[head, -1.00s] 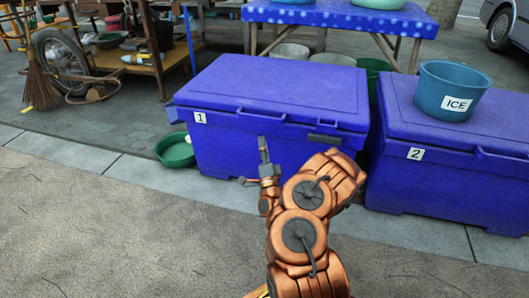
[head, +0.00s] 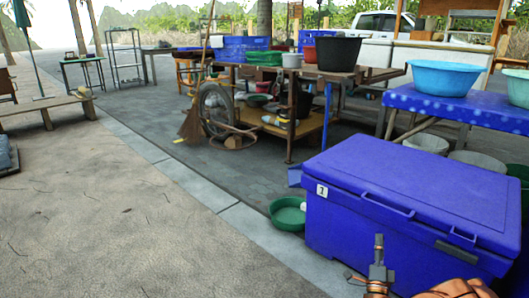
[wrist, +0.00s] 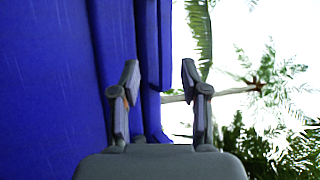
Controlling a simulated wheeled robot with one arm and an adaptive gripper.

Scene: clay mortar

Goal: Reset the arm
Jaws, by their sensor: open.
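My gripper (head: 379,262) is at the lower right of the head view, in front of the blue cooler box labelled 1 (head: 400,215). In the wrist view my gripper (wrist: 161,85) shows two fingers spread apart with nothing between them. A blue surface (wrist: 50,80) fills the left of the wrist view, beside the left finger. I cannot tell whether the gripper touches it. Only a small part of my copper arm shows at the bottom right of the head view.
A green basin (head: 288,213) lies on the ground left of the cooler. A wooden cart (head: 270,122) with a wheel and a broom (head: 191,120) stands behind. A blue table (head: 450,108) with basins is at the right. The pavement at the left is largely clear.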

